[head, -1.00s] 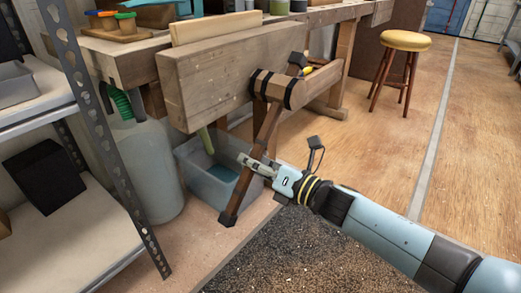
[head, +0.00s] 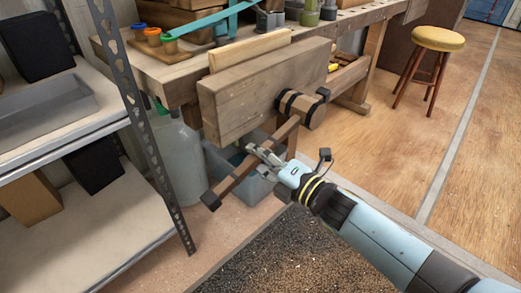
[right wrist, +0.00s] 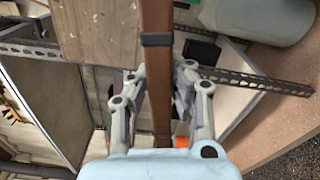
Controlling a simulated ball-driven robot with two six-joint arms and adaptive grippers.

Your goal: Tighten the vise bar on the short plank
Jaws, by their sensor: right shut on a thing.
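The short plank (head: 250,50) is a pale board standing on edge between the bench and the thick wooden vise jaw (head: 262,88). The jaw looks close against it; any small gap is hidden. The vise bar (head: 232,182) is a brown wooden rod with dark end caps. It passes through the round, black-banded screw head (head: 300,107) and slants down to the left. My right gripper (head: 262,154) is shut on the bar's lower half. In the right wrist view the bar (right wrist: 156,40) runs between both fingers (right wrist: 160,76). My left gripper is out of view.
A metal shelf rack (head: 130,90) stands at the left, near the bar's lower end. A large translucent jug (head: 178,160) and a plastic bin (head: 258,188) sit under the bench. A yellow-topped stool (head: 437,40) stands back right. The floor at right is open.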

